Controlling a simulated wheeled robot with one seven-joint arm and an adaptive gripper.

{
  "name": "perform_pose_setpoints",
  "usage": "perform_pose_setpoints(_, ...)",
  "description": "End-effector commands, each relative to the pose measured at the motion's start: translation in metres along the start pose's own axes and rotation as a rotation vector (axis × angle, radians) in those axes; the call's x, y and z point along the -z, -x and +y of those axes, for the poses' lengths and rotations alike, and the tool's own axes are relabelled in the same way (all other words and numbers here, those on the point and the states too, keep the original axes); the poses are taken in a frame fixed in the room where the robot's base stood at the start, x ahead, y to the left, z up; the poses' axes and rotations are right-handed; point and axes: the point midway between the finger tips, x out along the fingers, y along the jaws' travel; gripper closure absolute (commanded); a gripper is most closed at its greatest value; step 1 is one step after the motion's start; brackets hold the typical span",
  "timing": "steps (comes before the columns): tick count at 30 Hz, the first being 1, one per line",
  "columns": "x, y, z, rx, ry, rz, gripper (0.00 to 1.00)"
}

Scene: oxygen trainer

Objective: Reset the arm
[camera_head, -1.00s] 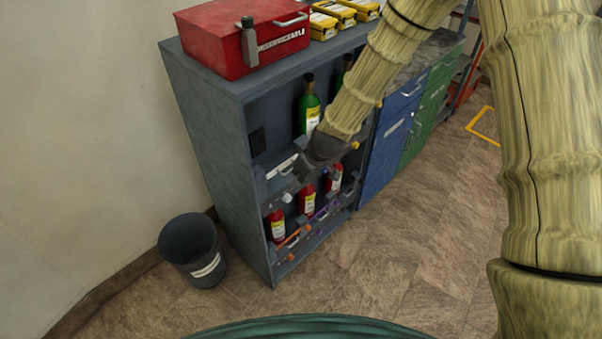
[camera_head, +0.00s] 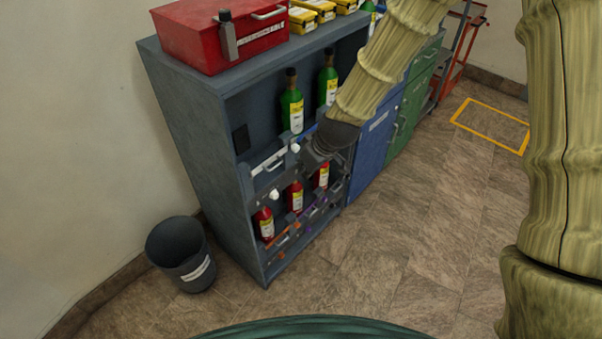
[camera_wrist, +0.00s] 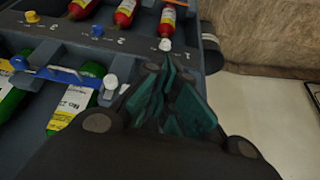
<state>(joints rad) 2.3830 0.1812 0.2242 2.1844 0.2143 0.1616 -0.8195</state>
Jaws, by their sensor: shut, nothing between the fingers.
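My gripper (camera_wrist: 168,95) is shut and empty; its dark teal fingers come together in the wrist view. In the head view my bamboo-textured arm reaches down to the front of the grey shelf unit (camera_head: 190,130), and the gripper's dark body (camera_head: 325,145) is in front of the shelves. The fingertips are hard to make out there. Green bottles (camera_head: 291,108) stand on the upper shelf, and red bottles (camera_head: 294,197) are on the lower shelf. In the wrist view the red bottles (camera_wrist: 124,13) are beyond the fingers and a green bottle (camera_wrist: 72,108) is to the left.
A red box (camera_head: 200,45) and yellow cases (camera_head: 312,10) sit on top of the unit. A dark bin (camera_head: 180,255) stands on the floor at left. Blue and green cabinets (camera_head: 408,115) adjoin at right. The floor in front is open, with a yellow marked rectangle (camera_head: 490,127).

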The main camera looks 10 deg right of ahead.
Motion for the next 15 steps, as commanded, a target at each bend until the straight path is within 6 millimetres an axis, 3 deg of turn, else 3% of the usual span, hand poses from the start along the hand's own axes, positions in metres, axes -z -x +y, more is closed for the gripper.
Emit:
perform_pose_setpoints(9, 0.001, 0.029, 0.0, 0.001, 0.002, 0.0, 1.0)
perform_pose_setpoints(15, 0.001, 0.036, 0.0, 0.001, 0.002, 0.0, 1.0)
